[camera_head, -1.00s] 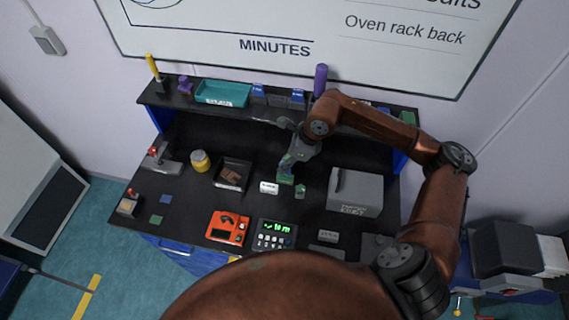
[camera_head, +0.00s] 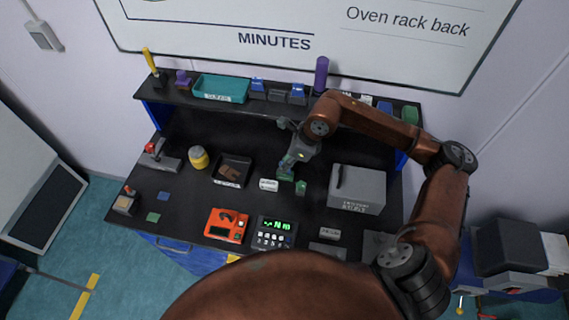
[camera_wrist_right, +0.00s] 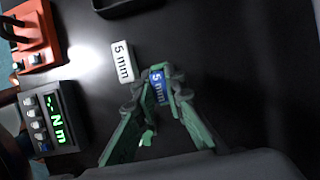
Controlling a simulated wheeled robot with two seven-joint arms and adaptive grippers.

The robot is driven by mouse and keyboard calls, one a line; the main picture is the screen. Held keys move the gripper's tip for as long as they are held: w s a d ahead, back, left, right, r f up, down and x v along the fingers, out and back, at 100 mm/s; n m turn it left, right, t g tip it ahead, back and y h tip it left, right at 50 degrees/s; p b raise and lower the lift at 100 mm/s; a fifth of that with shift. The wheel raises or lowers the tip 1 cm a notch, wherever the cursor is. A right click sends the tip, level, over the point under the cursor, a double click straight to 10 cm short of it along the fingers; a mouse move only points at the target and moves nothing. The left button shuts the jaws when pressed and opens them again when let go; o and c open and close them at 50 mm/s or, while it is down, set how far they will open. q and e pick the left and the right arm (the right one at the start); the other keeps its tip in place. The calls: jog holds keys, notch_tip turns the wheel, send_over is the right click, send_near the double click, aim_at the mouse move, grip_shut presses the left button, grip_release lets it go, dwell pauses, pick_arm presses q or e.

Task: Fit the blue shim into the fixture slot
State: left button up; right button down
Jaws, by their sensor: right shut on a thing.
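My right gripper (camera_head: 287,172) points down at the middle of the bench. My left gripper is not in view.
A white "5 mm" label block (camera_head: 268,185) lies just left of the gripper. A black tray (camera_head: 232,170) with brown pieces is farther left. A grey box (camera_head: 357,190) stands right. An orange device (camera_head: 227,225) and a digital display unit (camera_head: 275,232) are in front.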

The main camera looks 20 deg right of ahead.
jog(key=shift+f+b, duration=0.55)
jog(key=shift+f, duration=0.15)
jog(key=c, duration=1.9)
grip_release()
jog(key=v, duration=1.2)
